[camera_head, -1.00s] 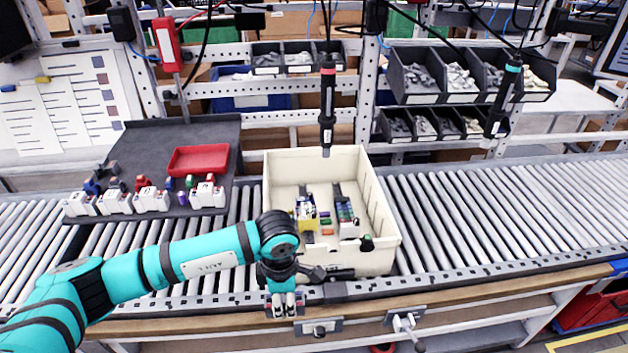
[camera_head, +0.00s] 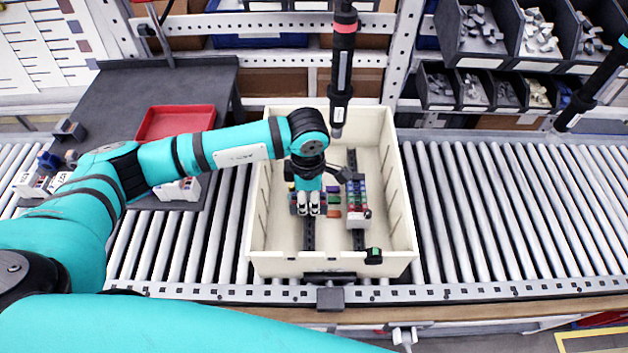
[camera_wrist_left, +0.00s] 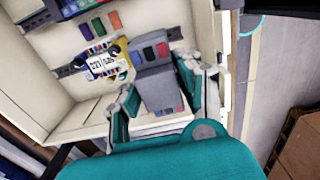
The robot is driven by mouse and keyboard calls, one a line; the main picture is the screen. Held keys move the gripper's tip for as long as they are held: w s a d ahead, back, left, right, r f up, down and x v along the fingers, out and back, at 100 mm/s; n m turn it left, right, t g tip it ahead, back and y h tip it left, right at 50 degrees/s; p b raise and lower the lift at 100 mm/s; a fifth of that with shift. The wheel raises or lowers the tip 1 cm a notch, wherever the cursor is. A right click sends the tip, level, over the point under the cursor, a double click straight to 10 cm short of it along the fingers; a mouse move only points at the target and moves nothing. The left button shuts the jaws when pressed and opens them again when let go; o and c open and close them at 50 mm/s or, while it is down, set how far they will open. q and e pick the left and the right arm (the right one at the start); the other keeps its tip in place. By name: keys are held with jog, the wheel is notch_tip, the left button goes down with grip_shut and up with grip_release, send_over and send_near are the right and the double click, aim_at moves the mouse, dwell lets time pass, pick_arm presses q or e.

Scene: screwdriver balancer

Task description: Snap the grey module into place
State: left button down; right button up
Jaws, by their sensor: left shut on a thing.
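My left gripper (camera_head: 308,202) is over the left rail in the cream bin, pointing down. In the left wrist view, its teal-padded fingers (camera_wrist_left: 157,92) are shut on the grey module (camera_wrist_left: 158,72), which has a few coloured patches. The module is close beside a yellow and white module (camera_wrist_left: 105,62) on the black rail (camera_wrist_left: 72,70). I cannot tell whether the grey module touches the rail. In the head view my gripper largely hides both modules. My right gripper is not in view.
The cream bin (camera_head: 408,225) stands on the roller conveyor (camera_head: 480,205). A second rail with a row of coloured modules (camera_head: 357,200) lies right of my gripper. Small coloured blocks (camera_wrist_left: 100,24) lie between the rails. A screwdriver (camera_head: 342,65) hangs above the bin's back wall.

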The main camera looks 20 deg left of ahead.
pick_arm(q)
jog(key=shift+s+f, duration=0.2)
jog(key=shift+f, duration=0.25)
jog(key=b, duration=0.9)
send_over(310, 241)
notch_tip(310, 241, down, 14)
jog(key=shift+w+a+f, duration=0.1)
jog(key=shift+w, duration=0.05)
jog(key=shift+f+b, duration=0.85)
jog(key=shift+b, duration=0.05)
jog(key=shift+f+b, duration=0.65)
jog(key=shift+b, duration=0.1)
jog(key=shift+f, duration=0.15)
jog(key=shift+b, duration=0.4)
jog(key=shift+d, duration=0.2)
jog(key=c, duration=1.3)
grip_release()
jog(key=shift+c, duration=0.2)
jog(key=o, duration=0.5)
jog(key=shift+a, duration=0.1)
